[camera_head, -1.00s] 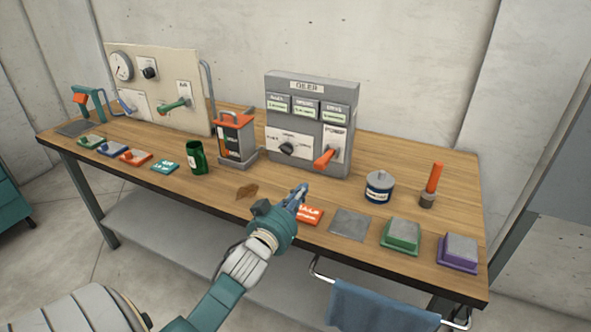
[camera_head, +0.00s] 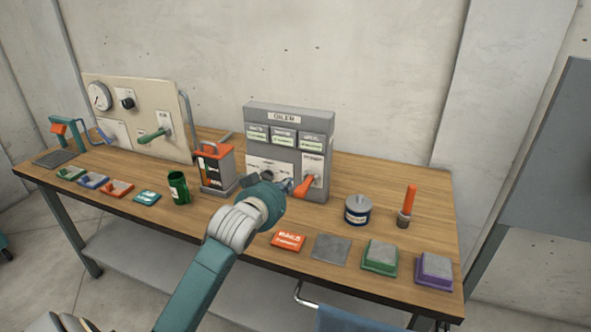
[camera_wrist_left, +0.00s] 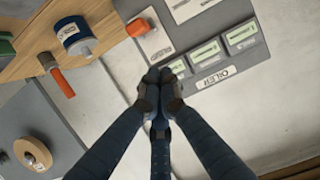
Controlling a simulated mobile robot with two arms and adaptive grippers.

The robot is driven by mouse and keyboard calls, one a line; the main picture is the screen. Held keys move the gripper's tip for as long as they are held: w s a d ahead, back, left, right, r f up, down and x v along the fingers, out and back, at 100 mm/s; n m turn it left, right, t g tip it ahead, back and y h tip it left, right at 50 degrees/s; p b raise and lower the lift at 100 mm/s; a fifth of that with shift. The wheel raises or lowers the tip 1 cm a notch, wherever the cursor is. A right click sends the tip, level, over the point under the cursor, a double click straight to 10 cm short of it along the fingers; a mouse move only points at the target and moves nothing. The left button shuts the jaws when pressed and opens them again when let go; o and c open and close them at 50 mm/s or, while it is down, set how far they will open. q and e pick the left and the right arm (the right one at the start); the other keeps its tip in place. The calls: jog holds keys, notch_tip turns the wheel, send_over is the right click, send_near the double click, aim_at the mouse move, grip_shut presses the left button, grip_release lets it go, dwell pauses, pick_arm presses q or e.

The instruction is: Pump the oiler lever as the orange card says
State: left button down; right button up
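The grey oiler box (camera_head: 262,116) stands at the back of the bench. Its OILER label and three small displays show at the top. An orange lever (camera_head: 305,186) sticks out at the right of its front; it also shows in the left wrist view (camera_wrist_left: 137,27). The orange card (camera_head: 289,241) lies flat near the bench's front edge, its text too small to read. My left gripper (camera_head: 287,186) is in front of the oiler, just left of the lever, and covers the box's knob. In the left wrist view its fingertips (camera_wrist_left: 161,77) are together with nothing visible between them. My right gripper is not in view.
A blue tin (camera_head: 358,210) and an orange-handled tool (camera_head: 407,206) stand right of the oiler. A lantern-like can (camera_head: 216,169) and a green jar (camera_head: 179,187) stand left. A grey pad (camera_head: 331,248), green block (camera_head: 380,257) and purple block (camera_head: 434,270) line the front right.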

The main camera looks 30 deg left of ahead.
pick_arm(q)
jog(key=r, duration=0.1)
jog(key=r+g, duration=0.1)
jog(key=shift+d+r+h+p, duration=0.3)
jog(key=shift+r+h+p, duration=0.05)
jog(key=shift+h, duration=0.05)
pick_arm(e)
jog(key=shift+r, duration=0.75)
pick_arm(q)
jog(key=shift+f, duration=0.1)
jog(key=p, duration=0.2)
send_over(299, 191)
jog(key=f, duration=0.3)
jog(key=shift+w+a+f, duration=0.15)
jog(key=shift+w+f, duration=0.1)
jog(key=shift+f, duration=0.05)
jog(key=f, duration=0.1)
jog(key=f+p, duration=0.1)
jog(key=shift+s+f, duration=0.2)
jog(key=shift+f, duration=0.15)
jog(key=shift+s+f, duration=0.15)
jog(key=shift+f, duration=0.55)
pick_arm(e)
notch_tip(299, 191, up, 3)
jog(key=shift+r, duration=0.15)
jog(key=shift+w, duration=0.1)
